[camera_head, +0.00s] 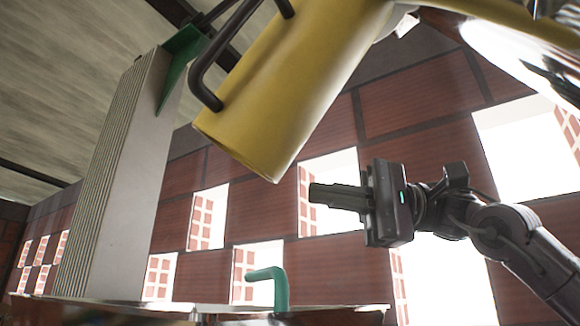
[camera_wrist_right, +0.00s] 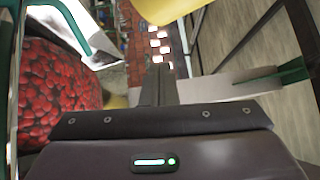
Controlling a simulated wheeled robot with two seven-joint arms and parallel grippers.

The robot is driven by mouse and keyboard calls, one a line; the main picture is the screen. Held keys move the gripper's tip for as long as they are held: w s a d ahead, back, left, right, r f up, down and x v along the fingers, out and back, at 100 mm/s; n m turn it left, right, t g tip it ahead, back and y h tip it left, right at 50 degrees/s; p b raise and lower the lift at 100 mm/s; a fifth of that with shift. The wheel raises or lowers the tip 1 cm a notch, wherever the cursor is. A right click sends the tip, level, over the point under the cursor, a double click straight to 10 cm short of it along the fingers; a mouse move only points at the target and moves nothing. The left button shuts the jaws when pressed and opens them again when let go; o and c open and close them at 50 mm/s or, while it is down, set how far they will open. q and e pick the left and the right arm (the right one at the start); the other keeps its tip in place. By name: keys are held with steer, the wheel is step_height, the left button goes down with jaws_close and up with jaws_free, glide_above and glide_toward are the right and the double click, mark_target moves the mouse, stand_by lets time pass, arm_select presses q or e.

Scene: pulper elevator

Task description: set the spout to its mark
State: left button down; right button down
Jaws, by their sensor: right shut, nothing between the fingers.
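A large yellow tube (camera_head: 295,85), which I take for the spout, hangs tilted across the upper middle of the head view, its closed-looking lower end to the left. A dark bar handle (camera_head: 205,70) is fixed on its left side. Part of the yellow also shows at the top of the right wrist view (camera_wrist_right: 165,10). My right gripper (camera_head: 314,192) is shut and empty, below and right of the tube, apart from it. It also shows in the wrist view (camera_wrist_right: 158,72). I cannot make out a mark. My left gripper is out of view.
A pale ribbed column (camera_head: 120,180) with a green bracket (camera_head: 180,60) stands left. A teal bent handle (camera_head: 280,285) rises from a metal rim (camera_head: 340,313) below. Red fruit (camera_wrist_right: 55,90) fills the wrist view's left. Brick walls with openings stand behind.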

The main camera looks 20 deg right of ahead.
steer(key=s+a+p, duration=0.1)
steer(key=s+a, duration=0.1)
steer(key=a, duration=0.4)
steer(key=shift+s+r+p, duration=0.25)
steer(key=shift+r+p, duration=0.1)
steer(key=shift+w+a, duration=0.1)
steer(key=shift+w, duration=0.1)
